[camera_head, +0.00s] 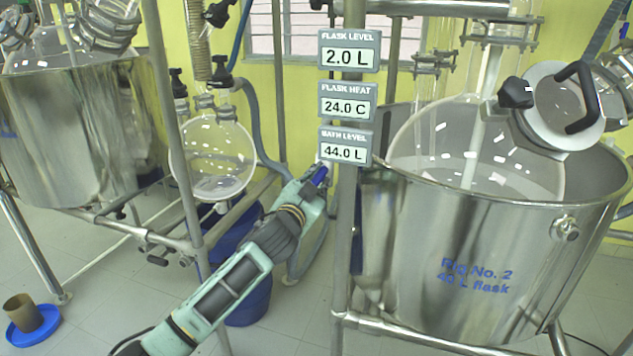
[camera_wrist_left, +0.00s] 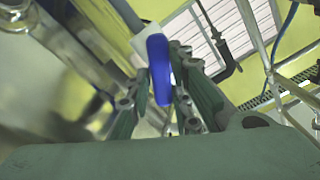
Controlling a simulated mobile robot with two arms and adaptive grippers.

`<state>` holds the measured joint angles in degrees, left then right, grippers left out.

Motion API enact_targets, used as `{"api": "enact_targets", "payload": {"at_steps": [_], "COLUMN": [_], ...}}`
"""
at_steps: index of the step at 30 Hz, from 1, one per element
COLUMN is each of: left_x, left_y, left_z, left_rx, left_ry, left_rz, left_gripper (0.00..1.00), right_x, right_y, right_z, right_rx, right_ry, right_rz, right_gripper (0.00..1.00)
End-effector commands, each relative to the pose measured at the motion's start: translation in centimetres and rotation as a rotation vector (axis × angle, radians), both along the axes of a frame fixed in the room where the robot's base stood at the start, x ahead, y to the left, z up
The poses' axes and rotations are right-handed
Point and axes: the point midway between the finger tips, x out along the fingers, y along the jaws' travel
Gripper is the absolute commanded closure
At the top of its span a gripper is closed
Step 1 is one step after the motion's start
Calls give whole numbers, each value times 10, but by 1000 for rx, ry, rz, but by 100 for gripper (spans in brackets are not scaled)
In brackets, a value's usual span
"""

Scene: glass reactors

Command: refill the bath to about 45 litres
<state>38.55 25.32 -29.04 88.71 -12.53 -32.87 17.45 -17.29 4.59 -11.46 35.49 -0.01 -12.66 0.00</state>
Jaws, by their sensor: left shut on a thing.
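The steel bath (camera_head: 400,260) of Rig No. 2 stands at the right, with a large glass flask (camera_head: 430,140) inside it. The bath level display (camera_head: 344,152) on the post reads 44.0 L. My left gripper (camera_head: 318,176) is at the post beside the bath's left rim, shut on a blue handle (camera_head: 320,175). In the left wrist view the blue handle (camera_wrist_left: 159,68) stands between the fingers (camera_wrist_left: 155,95). What the handle is fixed to is largely hidden. My right gripper is in neither view.
Displays above read flask level 2.0 L (camera_head: 348,55) and flask heat 24.0 C (camera_head: 347,106). A second steel bath (camera_head: 75,130) and a round glass flask (camera_head: 212,160) stand at the left. Blue containers (camera_head: 250,300) are behind my left arm.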

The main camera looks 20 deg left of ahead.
Motion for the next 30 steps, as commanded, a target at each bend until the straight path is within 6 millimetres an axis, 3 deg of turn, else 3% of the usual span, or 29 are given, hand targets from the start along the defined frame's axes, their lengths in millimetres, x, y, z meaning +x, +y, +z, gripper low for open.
{"api": "enact_targets", "payload": {"at_steps": [3, 16, 30], "left_x": [0, 0, 0], "left_y": [1, 1, 0], "left_z": [1, 3, 3], "left_rx": [0, 63, 443], "left_ry": [-1, -3, -18], "left_rz": [2, 3, 3], "left_gripper": [100, 100, 100], "right_x": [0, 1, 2], "right_y": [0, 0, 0], "right_z": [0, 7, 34], "right_rx": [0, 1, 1], "right_ry": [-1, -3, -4], "right_rz": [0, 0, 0], "right_gripper": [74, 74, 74]}}
